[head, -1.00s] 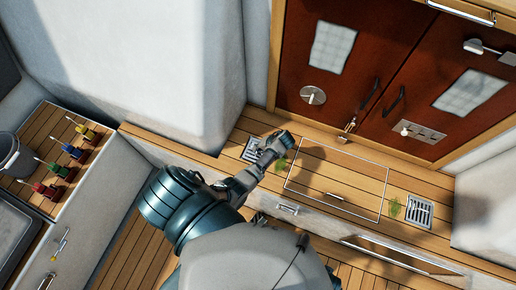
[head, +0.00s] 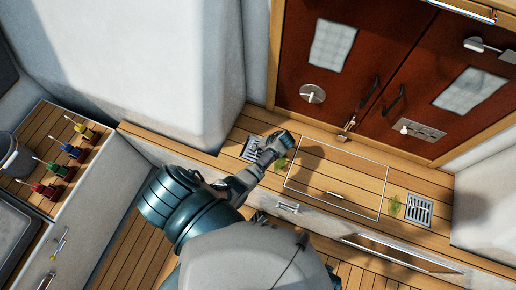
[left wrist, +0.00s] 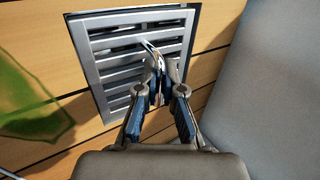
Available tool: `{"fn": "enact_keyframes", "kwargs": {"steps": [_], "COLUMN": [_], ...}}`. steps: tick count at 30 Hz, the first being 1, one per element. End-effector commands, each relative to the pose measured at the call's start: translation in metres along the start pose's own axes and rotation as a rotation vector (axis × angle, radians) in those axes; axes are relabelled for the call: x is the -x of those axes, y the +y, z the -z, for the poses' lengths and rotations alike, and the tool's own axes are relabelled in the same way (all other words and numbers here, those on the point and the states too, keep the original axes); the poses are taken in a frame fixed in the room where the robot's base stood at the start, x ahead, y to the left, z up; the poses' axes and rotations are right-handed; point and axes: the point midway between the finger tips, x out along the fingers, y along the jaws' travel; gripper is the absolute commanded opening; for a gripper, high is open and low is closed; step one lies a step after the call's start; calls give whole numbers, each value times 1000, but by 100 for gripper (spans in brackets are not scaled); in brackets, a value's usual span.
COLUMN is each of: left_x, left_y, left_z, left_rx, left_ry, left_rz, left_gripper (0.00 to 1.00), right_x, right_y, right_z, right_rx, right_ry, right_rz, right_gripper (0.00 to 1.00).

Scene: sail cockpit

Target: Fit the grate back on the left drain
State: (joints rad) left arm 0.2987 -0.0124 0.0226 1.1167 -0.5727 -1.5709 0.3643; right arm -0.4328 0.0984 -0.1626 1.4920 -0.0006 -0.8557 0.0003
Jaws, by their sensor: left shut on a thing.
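The left drain (head: 248,148) is in the wooden deck below the white wall, partly covered by my left arm in the head view. In the left wrist view, the slatted metal grate (left wrist: 112,62) lies over the drain opening, inside or just above its rim (left wrist: 130,14). I cannot tell whether it sits flush. My left gripper (left wrist: 158,72) is over the grate's right part, its fingers closed on a shiny curved metal piece, apparently the grate's handle (left wrist: 154,53). The fingers hide some of the slats. My right gripper is out of view.
Green weed (left wrist: 28,103) lies left of the drain in the wrist view. A framed hatch (head: 336,178) and the right drain (head: 419,210) lie to the right. A pale wall (left wrist: 270,80) stands close to the gripper's right. Several coloured-handled tools (head: 76,150) stand on a side shelf.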

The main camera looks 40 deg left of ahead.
Motion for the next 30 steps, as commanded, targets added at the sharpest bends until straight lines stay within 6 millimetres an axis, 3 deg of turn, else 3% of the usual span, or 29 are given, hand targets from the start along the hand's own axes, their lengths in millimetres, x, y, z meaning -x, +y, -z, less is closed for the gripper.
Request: {"fn": "enact_keyframes", "kwargs": {"steps": [2,6,17,20,30], "left_x": [1,1,4,16,91], "left_y": [0,0,0,0,3], "left_z": [0,0,0,1,0], "left_rx": [0,1,0,1,1], "left_ry": [1,1,1,3,4], "left_rz": [1,2,0,-1,1], "left_gripper": [0,35,35,35,35], "right_x": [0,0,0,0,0], "right_y": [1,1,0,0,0], "right_z": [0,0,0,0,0], "right_rx": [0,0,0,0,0], "right_ry": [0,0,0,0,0], "right_rz": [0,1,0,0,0], "right_gripper": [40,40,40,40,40]}}
